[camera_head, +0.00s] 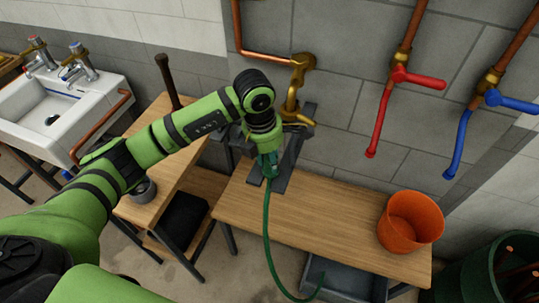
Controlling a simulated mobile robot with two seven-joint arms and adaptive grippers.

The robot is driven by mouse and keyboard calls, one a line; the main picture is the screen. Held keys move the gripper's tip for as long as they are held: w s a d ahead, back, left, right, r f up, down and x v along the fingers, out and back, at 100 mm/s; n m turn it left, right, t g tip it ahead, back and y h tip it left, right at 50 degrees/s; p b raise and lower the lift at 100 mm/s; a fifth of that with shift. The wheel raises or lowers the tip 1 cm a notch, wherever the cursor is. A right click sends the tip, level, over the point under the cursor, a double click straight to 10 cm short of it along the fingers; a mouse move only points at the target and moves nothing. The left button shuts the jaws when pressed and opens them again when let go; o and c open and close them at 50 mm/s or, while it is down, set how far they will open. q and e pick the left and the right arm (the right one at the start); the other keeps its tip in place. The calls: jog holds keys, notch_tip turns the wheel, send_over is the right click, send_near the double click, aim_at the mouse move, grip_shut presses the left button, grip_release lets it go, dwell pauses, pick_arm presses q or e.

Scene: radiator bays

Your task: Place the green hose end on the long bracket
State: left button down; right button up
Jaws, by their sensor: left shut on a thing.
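My left gripper (268,166) comes in on the green arm from the left and points down over the back left of the wooden bench. It is shut on the green hose end, which is mostly hidden in the jaws. The green hose (266,225) hangs from the jaws, passes the front edge of the bench and curves toward a grey tray below. A dark grey bracket (292,158) slants just right of and behind the gripper, partly covered by it. I cannot tell whether the hose touches it. My right gripper is out of view.
A brass tap (294,92) is on the wall close behind the gripper. Red (378,120) and blue (460,140) hoses hang at right. An orange bucket (407,225) stands on the bench's (330,218) right end. The bench middle is clear. A sink (60,110) is far left.

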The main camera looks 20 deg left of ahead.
aim_at(263, 171)
pick_arm(q)
jog(key=shift+f, duration=0.15)
jog(key=c, duration=0.9)
grip_release()
jog(key=shift+r, duration=0.25)
jog(key=shift+r+b, duration=0.3)
jog(key=shift+r, duration=0.05)
jog(key=r+b, duration=0.1)
jog(key=r, duration=0.2)
jog(key=a+r+b, duration=0.1)
jog(key=r, duration=0.3)
jog(key=s+r+b, duration=0.1)
jog(key=r, duration=0.3)
jog(key=shift+a+b, duration=0.15)
jog(key=shift+b, duration=0.15)
